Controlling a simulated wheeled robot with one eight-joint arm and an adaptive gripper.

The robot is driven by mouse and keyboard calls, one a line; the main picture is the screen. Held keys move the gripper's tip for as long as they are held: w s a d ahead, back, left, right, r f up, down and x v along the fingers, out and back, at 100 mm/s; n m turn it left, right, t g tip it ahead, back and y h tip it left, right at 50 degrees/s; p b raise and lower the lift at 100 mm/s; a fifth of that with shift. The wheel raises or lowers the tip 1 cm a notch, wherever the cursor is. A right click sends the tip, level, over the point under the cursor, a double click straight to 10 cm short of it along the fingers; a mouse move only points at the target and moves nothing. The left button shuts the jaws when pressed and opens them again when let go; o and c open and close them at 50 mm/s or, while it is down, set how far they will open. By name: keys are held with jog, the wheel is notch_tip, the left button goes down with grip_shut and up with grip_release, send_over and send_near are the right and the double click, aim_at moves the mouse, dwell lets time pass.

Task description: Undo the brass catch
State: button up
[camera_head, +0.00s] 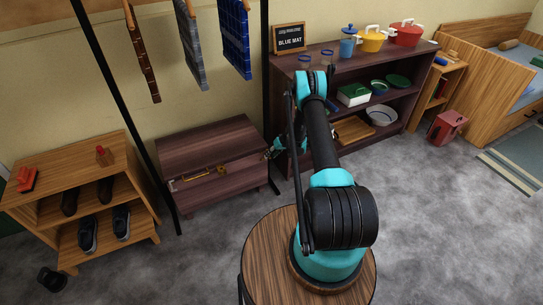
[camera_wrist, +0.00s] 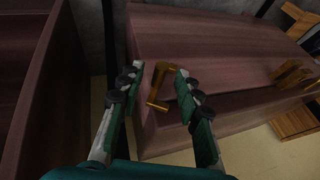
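The dark wooden chest (camera_head: 215,150) stands against the wall, its lid apparently down. Brass fittings sit on its front: one toward the right (camera_head: 222,169) and one at the left (camera_head: 174,186). In the wrist view, a hooked brass piece (camera_wrist: 158,90) on the chest (camera_wrist: 215,55) shows between my fingertips, with a brass part beside it partly behind the right finger. Another brass fitting (camera_wrist: 291,73) lies farther right. I cannot tell which is the catch. My gripper (camera_wrist: 158,75) is open; contact is unclear.
A dark shelf (camera_head: 385,75) with pots and dishes stands behind my arm. A wooden shoe rack (camera_head: 140,185) is left of the chest, past a black pole (camera_head: 128,110). Hanging cloths (camera_head: 235,38) are above. Grey floor in front of the chest is clear.

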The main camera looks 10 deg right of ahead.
jog(key=v, duration=1.2)
